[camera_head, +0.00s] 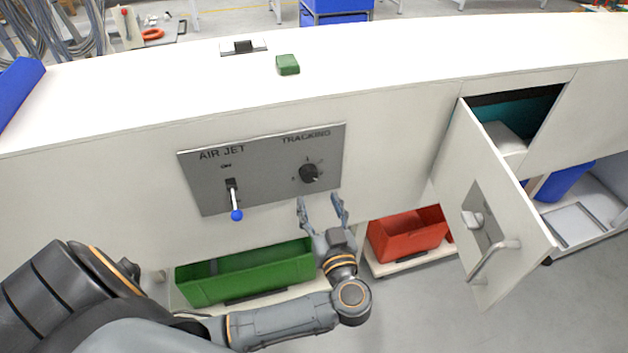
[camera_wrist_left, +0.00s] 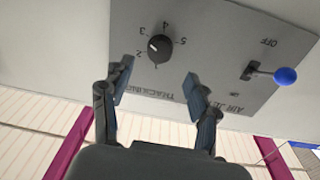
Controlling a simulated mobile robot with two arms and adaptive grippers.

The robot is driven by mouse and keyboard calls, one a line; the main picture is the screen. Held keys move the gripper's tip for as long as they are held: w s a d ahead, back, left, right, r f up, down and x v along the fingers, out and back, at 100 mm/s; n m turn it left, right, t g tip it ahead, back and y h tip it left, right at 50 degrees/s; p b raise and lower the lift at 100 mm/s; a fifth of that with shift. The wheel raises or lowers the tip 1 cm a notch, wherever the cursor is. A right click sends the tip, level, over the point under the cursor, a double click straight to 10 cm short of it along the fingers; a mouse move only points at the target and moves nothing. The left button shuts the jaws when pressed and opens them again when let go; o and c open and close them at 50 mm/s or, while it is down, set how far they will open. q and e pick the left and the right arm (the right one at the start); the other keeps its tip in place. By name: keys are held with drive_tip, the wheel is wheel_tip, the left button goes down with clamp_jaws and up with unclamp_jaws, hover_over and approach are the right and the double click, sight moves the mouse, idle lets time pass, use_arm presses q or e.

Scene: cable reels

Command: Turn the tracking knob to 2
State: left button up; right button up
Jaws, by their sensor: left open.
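The black tracking knob (camera_head: 309,173) sits on the grey control panel (camera_head: 265,187), under the word TRACKING. In the left wrist view the knob (camera_wrist_left: 159,48) appears upside down, with numbers 2, 3, 4 and 5 around it. In the wrist view the gripper's fingertips (camera_wrist_left: 158,78) are spread to either side of the knob's line. My right gripper is not in view.
An AIR JET lever with a blue ball (camera_head: 237,215) is left of the knob on the same panel. An open cabinet door (camera_head: 488,205) juts out at right. A green bin (camera_head: 245,272) and a red bin (camera_head: 405,238) are below. A green block (camera_head: 288,65) lies on top.

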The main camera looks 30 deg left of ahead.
sight(310, 178)
use_arm(q)
drive_tip(key=x, duration=0.5)
drive_tip(key=shift+w+a+r+p, duration=0.1)
drive_tip(key=shift+w+a+p, duration=0.1)
drive_tip(key=shift+p, duration=0.2)
drive_tip(key=shift+w+a, duration=0.25)
drive_tip(key=shift+a, duration=0.05)
drive_tip(key=c, duration=1.2)
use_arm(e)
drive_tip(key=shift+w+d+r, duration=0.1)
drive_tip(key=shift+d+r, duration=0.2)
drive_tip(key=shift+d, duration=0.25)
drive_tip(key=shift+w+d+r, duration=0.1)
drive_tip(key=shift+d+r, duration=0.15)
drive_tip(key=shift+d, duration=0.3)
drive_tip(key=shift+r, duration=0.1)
